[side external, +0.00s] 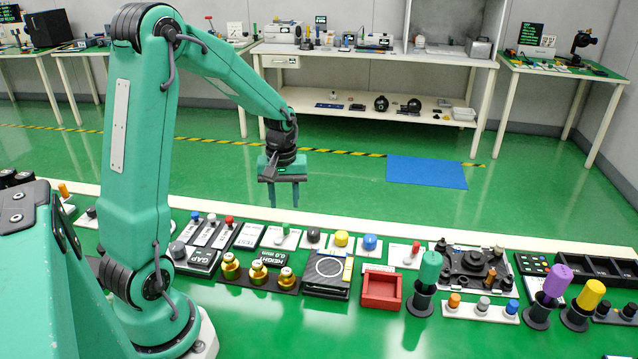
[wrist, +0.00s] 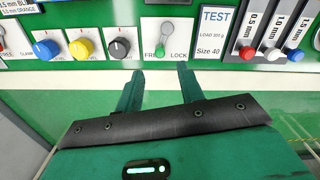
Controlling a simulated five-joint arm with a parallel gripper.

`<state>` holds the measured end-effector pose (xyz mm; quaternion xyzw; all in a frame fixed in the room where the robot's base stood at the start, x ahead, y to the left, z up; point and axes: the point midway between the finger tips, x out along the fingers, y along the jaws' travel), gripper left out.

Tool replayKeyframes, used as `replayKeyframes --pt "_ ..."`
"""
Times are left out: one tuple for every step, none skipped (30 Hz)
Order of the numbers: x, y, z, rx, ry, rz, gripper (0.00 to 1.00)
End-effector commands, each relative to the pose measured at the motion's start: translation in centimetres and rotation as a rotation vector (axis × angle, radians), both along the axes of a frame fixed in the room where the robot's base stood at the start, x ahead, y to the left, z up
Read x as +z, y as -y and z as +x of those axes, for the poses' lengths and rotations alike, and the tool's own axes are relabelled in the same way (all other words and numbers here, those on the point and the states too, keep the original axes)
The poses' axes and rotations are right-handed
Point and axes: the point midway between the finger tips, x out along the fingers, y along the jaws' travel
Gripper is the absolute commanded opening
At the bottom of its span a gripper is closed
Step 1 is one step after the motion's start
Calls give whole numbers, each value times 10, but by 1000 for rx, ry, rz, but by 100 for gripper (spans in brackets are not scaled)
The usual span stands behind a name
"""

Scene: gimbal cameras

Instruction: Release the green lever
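The green lever (wrist: 161,53) stands on a white plate marked FREE on the left and LOCK on the right in the wrist view. Its green knob hides part of the word FREE. In the side external view the lever (side external: 286,229) is in the back row of the panel. My gripper (side external: 283,203) hangs above and behind it, pointing down. In the wrist view my gripper (wrist: 157,76) is open and empty, its two fingers apart, with the lever showing just beyond and between their tips. Contact with the lever is not seen.
Beside the lever are a black knob (wrist: 119,47), a yellow knob (wrist: 81,48) and a blue knob (wrist: 47,48). On its other side is the TEST block (wrist: 213,32). A red tray (side external: 381,290) and brass knobs (side external: 258,271) sit nearer the camera. Space around my gripper is clear.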

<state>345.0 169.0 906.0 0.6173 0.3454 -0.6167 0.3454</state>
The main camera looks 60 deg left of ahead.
Motion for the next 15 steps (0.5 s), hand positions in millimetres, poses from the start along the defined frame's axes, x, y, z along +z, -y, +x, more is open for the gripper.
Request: replayKeyframes --pt "-2 0 0 -1 -1 0 38" --pt "-4 0 0 -1 -2 -1 38" --pt "-6 0 0 -1 -3 -2 38" --pt "-8 0 0 -1 -3 -2 38" --pt "-11 0 0 -1 -3 -2 38" --pt "-14 0 0 -1 -3 -2 38" --pt "-17 1 0 -1 -3 -2 38" --pt "-20 1 -1 -1 -4 -2 38" --pt "-25 1 -1 -2 -4 -2 38" --pt "-29 1 -1 -2 -5 -2 38" --pt "-32 1 -1 -2 -5 -2 38" --pt "-37 1 -1 -2 -4 -2 38" --pt "-41 1 -1 -2 -5 -3 38" --pt "-45 1 -1 -2 -5 -3 38" --pt "-49 1 -1 -2 -4 -2 38"
